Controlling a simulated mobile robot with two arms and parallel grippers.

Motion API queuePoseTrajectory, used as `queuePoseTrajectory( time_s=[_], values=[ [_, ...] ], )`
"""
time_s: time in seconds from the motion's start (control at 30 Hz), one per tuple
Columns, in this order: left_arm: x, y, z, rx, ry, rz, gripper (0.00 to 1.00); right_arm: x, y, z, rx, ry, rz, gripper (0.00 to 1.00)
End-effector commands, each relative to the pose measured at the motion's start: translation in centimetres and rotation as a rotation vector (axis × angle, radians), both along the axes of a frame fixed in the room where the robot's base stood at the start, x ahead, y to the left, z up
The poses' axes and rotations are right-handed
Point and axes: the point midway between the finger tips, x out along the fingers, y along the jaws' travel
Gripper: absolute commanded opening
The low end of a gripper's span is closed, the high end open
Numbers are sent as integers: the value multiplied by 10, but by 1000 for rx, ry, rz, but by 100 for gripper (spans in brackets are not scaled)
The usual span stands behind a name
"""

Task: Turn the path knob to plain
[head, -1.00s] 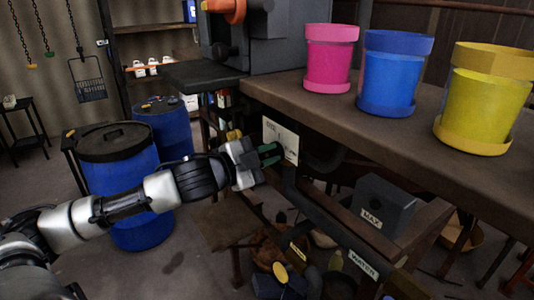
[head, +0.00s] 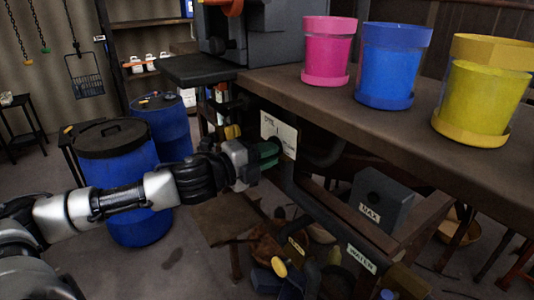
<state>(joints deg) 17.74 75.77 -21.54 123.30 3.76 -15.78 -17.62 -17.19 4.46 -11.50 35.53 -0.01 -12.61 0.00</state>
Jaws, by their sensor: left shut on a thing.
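The white label plate (head: 279,133) hangs below the front edge of the bench, with small print too blurred to read fully. My left gripper (head: 268,153) comes in from the left and is right at the lower part of this plate. Its greenish fingers are shut on what appears to be the path knob, which they hide almost wholly. I cannot read which setting the knob points at. My right gripper is not in view.
The bench (head: 350,115) carries a pink vat (head: 327,50), a blue vat (head: 394,65) and a yellow vat (head: 482,95). Below are a grey box marked MAX (head: 382,195) and a pipe labelled WATER (head: 361,258). Blue drums (head: 120,180) stand at left.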

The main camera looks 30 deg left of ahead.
Motion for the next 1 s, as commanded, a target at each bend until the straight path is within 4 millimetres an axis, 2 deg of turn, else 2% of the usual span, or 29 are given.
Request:
queuePoseTrajectory(
  time_s=[0.47,0.5,0.67,1.0],
  values=[
    [0,0,-1,15,-5,-1,0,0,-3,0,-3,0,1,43],
    [0,0,-1,15,-5,-1,19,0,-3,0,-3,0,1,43],
    [0,0,-1,14,-5,-1,42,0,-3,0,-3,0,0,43],
    [-1,1,-2,13,-4,1,42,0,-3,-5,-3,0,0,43]
  ],
)
